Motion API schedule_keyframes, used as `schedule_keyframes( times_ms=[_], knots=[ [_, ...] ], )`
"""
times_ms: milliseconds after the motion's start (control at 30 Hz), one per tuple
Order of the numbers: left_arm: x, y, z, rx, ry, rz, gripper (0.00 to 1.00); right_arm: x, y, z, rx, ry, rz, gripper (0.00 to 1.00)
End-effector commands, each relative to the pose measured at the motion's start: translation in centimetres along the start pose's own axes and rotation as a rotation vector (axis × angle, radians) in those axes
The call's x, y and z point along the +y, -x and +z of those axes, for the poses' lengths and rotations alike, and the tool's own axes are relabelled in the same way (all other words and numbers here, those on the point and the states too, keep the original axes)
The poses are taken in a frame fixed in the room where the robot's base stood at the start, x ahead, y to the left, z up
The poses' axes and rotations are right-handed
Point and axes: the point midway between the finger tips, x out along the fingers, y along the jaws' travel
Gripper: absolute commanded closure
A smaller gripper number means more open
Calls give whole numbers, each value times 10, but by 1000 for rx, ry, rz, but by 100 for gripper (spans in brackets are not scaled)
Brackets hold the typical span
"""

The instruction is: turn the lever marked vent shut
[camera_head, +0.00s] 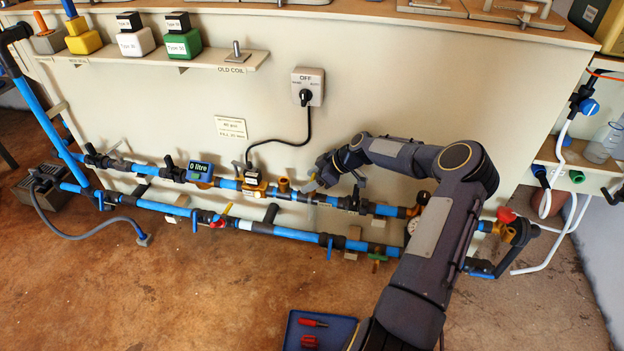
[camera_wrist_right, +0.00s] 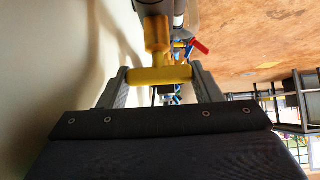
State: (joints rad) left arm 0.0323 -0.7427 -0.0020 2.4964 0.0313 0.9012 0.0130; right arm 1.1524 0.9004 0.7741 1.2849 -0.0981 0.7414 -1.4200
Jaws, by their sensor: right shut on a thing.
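My right gripper (camera_head: 314,183) reaches to the upper blue pipe on the cream wall, just right of a small brass fitting (camera_head: 284,184). In the right wrist view its two grey fingers are shut on the ends of a yellow lever (camera_wrist_right: 160,76). The lever lies crosswise between the fingers, below a yellow-brass body (camera_wrist_right: 157,35). I cannot read any vent marking on it, and in the head view the hand mostly hides it. My left gripper is not in view.
The upper blue pipe (camera_head: 227,184) carries a digital meter (camera_head: 200,171) and a valve with a black cable. A lower blue pipe (camera_head: 296,233) runs below it. A switch box (camera_head: 308,85) reading OFF is above. A blue tray (camera_head: 340,328) with red tools lies on the floor.

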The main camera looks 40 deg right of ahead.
Motion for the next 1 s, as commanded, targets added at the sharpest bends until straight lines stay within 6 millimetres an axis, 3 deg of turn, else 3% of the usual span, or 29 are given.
schedule_keyframes(
  times_ms=[667,1000],
  knots=[
    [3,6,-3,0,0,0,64,-2,1,-2,-2,-361,366,65],
    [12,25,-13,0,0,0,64,-2,2,-7,-1,-586,592,65]
  ],
)
